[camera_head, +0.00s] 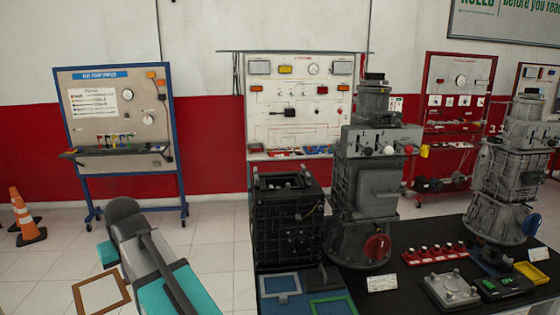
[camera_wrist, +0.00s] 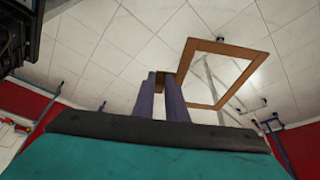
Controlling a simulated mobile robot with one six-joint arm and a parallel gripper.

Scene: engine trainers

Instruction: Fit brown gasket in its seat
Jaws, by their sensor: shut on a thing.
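The brown gasket (camera_head: 94,279) is a thin square frame at the lower left of the head view, held in the air left of the table. In the wrist view the brown gasket (camera_wrist: 228,46) extends up and right from the fingers. My gripper (camera_wrist: 170,82) has two purple fingers shut on one corner or edge of it. In the head view the fingers are hidden or too small to make out. A black open-topped engine block (camera_head: 285,215) stands right of my arm, apart from the gasket. I cannot tell which surface is the gasket's seat.
Display boards (camera_head: 115,110) line the wall. Orange cones (camera_head: 26,218) stand far left; floor between is clear.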

